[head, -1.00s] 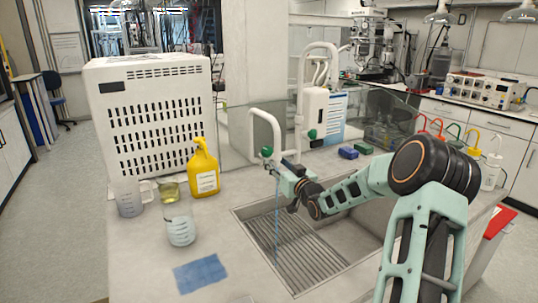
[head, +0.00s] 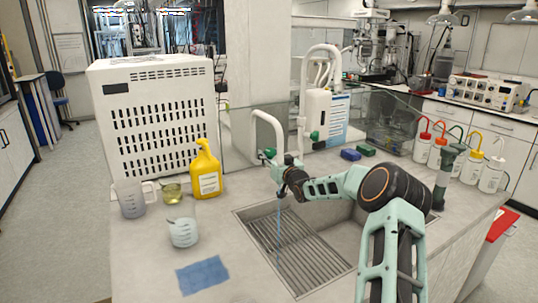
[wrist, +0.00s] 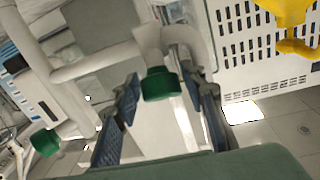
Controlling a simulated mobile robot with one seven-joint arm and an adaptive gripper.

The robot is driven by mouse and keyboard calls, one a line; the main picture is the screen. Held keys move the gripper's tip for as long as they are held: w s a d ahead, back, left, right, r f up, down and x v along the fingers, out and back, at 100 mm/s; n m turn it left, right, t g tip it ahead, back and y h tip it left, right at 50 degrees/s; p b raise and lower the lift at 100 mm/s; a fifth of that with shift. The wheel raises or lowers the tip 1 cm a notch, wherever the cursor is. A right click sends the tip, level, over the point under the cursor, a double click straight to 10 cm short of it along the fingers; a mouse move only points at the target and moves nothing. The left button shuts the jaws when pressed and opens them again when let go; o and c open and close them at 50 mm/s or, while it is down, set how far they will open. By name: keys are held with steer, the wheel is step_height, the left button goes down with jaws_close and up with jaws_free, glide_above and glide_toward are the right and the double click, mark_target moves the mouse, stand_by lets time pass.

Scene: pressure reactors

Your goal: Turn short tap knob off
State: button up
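The short white tap (head: 267,120) stands at the back edge of the sink, with a green knob (head: 269,153) low on its left side. A thin blue stream of water (head: 279,225) falls from it into the sink. My gripper (head: 280,165) is at this tap, right by the knob, and partly hides its base. In the wrist view, the green knob (wrist: 161,83) lies between the two spread fingers of my gripper (wrist: 163,95). Gaps show on both sides, and I see no contact. How deep the knob sits between the fingers is unclear.
A taller tap (head: 322,55) with another green knob (head: 314,136) stands to the right, also in the wrist view (wrist: 45,142). A yellow bottle (head: 205,170), beakers (head: 183,232) and a blue cloth (head: 202,275) lie left of the sink (head: 350,240). A glass screen stands behind.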

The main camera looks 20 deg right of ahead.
steer(key=shift+w, duration=0.2)
steer(key=shift+c, duration=0.7)
steer(key=c, duration=0.8)
